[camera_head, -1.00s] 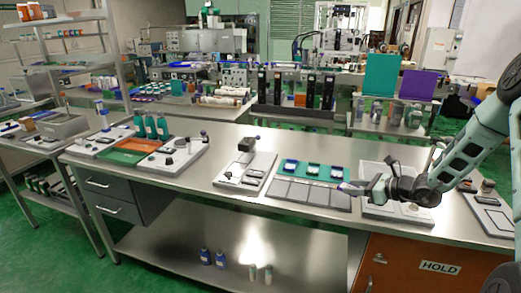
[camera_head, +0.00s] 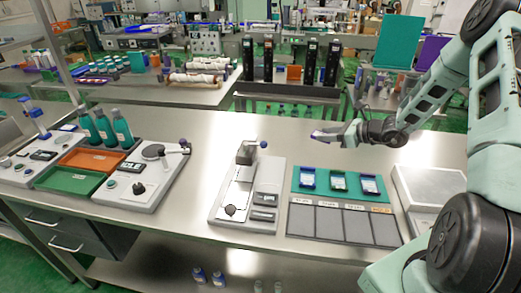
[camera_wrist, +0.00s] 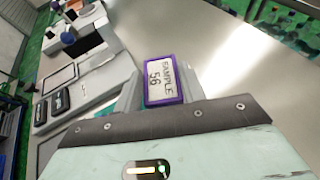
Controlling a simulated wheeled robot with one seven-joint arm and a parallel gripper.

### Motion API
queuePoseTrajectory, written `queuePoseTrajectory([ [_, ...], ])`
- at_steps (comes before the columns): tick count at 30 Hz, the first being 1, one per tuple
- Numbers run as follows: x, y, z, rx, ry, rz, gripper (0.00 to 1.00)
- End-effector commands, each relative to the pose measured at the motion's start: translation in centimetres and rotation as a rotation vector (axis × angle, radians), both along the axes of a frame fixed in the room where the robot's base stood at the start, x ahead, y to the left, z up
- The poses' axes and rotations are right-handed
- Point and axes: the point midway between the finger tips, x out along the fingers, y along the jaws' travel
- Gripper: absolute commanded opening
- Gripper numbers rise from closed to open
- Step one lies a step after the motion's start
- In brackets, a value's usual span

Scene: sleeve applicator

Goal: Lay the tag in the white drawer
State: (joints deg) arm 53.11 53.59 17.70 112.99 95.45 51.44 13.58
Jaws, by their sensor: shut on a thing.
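My gripper (camera_head: 326,136) is shut on a tag with a purple frame (camera_wrist: 165,81) and a white face reading "EXAMPLE 56". The wrist view shows the tag between my two fingers (camera_wrist: 163,90). In the head view the gripper is raised above the back of the steel bench, beyond the green tag mat. No drawer that is clearly white shows. Two grey drawers (camera_head: 60,241) with bar handles sit under the bench at the left and look shut.
A grey fixture (camera_head: 235,209) with a post stands left. A white-topped box (camera_head: 428,187) is right. Bottles (camera_head: 103,129) and orange and green trays are far left. The bench's back middle is clear.

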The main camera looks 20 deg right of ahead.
Motion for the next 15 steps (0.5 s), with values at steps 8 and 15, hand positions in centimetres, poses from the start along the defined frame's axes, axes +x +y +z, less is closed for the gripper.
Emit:
queuePoseTrajectory([
  [8,0.0,0.0,-3.7,0.004,0.004,-0.001,0.18],
  [15,0.0,0.0,-6.1,0.001,0.000,0.000,0.18],
])
